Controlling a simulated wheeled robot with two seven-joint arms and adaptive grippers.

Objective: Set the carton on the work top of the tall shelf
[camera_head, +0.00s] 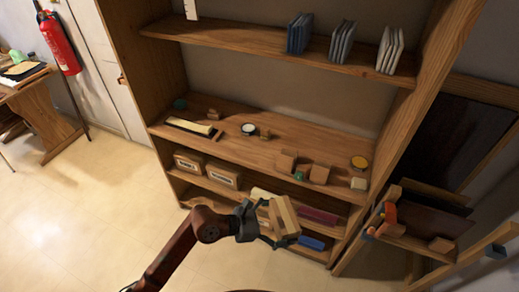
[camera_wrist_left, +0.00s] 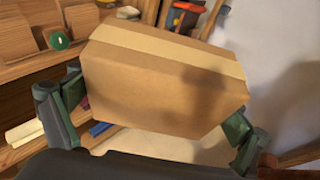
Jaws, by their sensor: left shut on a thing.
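The carton (camera_head: 284,217) is a brown cardboard box with a paler tape strip. My left gripper (camera_head: 262,222) is shut on it and holds it tilted in the air in front of the shelf's lower part. In the left wrist view the carton (camera_wrist_left: 160,85) fills the middle, with the gripper's fingers (camera_wrist_left: 155,115) on its two sides. The tall wooden shelf (camera_head: 235,140) has a wide work top at mid height, above and behind the carton. My right gripper is not in view.
Labelled boxes (camera_head: 222,175) sit below. A side rack (camera_head: 425,225) stands at right.

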